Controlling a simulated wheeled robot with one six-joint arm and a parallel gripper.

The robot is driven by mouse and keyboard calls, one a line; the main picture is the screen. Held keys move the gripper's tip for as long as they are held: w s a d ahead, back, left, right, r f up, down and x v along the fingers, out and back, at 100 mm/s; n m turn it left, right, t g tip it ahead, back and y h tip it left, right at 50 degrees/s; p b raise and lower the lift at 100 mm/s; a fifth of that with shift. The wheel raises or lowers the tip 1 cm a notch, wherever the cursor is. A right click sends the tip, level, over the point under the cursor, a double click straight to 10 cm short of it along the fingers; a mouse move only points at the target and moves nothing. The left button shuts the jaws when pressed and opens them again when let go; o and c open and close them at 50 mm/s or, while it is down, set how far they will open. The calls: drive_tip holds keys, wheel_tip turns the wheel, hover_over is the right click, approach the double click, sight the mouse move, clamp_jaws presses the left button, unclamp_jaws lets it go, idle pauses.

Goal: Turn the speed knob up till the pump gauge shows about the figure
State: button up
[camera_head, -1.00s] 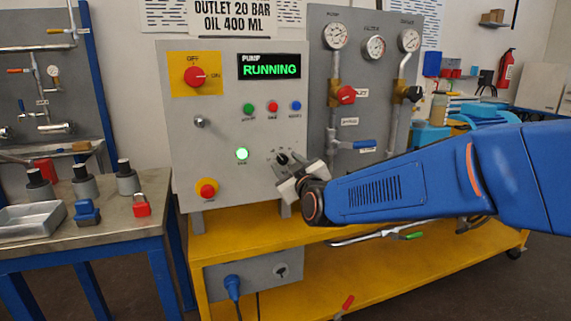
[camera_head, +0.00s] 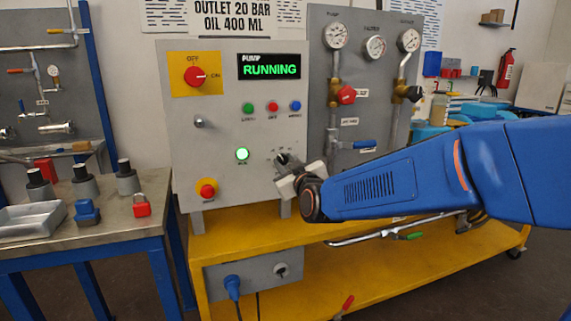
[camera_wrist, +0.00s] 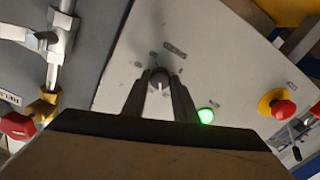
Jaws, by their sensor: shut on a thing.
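The speed knob (camera_wrist: 159,77) is on the lower right of the grey pump panel (camera_head: 222,130). In the wrist view it is a dark round knob with a pale pointer line. My gripper (camera_wrist: 160,86) is shut on it, one finger on each side. In the head view my gripper (camera_head: 286,172) covers most of the knob. The pump gauge (camera_head: 335,36) is the leftmost dial at the top of the gauge board; its needle is too small to read. The display (camera_head: 269,66) reads PUMP RUNNING. The sign (camera_head: 232,14) reads OUTLET 20 BAR, OIL 400 ML.
A green lamp (camera_head: 242,154) is lit left of the knob. A red stop button (camera_head: 206,189) on yellow and a red OFF/ON switch (camera_head: 195,76) are on the same panel. Red (camera_head: 347,95) and black valve handles are to the right, above my arm.

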drive_tip(key=shift+m, duration=1)
drive_tip(key=o, duration=1.1)
drive_tip(key=shift+c, duration=0.2)
drive_tip(key=v, duration=1.7)
drive_tip(key=shift+s, duration=0.2)
drive_tip(key=shift+d+f, duration=0.1)
drive_tip(key=shift+d, duration=0.05)
